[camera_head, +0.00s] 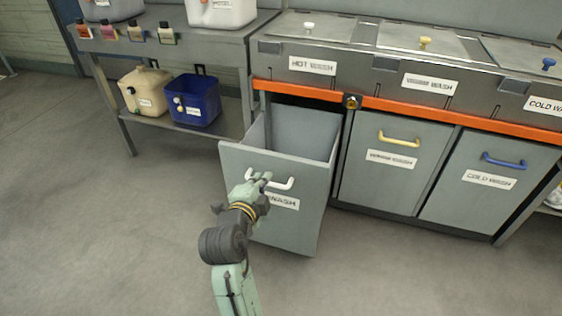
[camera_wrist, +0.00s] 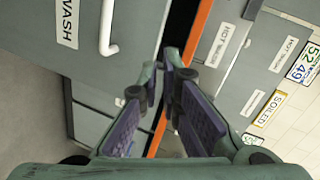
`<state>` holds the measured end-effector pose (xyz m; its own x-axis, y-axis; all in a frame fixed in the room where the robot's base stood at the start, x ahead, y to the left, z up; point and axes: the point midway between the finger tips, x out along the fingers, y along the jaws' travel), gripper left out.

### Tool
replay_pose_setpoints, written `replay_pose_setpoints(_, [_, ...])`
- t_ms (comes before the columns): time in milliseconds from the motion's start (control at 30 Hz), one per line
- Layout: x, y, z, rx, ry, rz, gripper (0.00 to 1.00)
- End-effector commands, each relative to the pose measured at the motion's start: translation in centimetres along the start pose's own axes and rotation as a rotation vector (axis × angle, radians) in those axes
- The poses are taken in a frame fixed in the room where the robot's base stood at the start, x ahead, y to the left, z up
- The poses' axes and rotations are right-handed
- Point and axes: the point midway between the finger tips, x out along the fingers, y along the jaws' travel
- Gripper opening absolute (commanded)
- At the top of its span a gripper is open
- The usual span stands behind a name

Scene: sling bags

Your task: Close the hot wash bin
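The hot wash bin (camera_head: 300,225) is a grey bin pulled out and tilted from the cabinet below the "HOT WASH" label (camera_head: 312,66). Its inside shows between front panel and frame. A white handle (camera_head: 284,184) and a partly covered label are on its front. My gripper (camera_head: 260,178) is in front of the panel, overlapping the left end of the handle in the head view; contact cannot be told. In the wrist view my fingers (camera_wrist: 161,68) are a little apart with nothing between them, and the white handle (camera_wrist: 107,30) lies to their left.
The warm wash bin (camera_head: 375,178) with a yellow handle and the cold wash bin (camera_head: 480,200) with a blue handle are shut on the right. An orange rail (camera_head: 420,108) runs above them. A shelf at left holds a blue bin (camera_head: 195,102). The floor in front is clear.

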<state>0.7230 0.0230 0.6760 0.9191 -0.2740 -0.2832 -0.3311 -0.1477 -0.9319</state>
Motion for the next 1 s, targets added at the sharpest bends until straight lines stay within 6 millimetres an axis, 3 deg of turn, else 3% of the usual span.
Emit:
replay_pose_setpoints(133, [-1.0,1.9,-0.4,0.179,0.047,0.025,0.0])
replay_pose_setpoints(367, [-0.6,2.5,-0.7,0.261,0.071,0.027,0.0])
replay_pose_setpoints(1000, [11.0,1.9,-1.7,0.261,0.069,0.026,0.0])
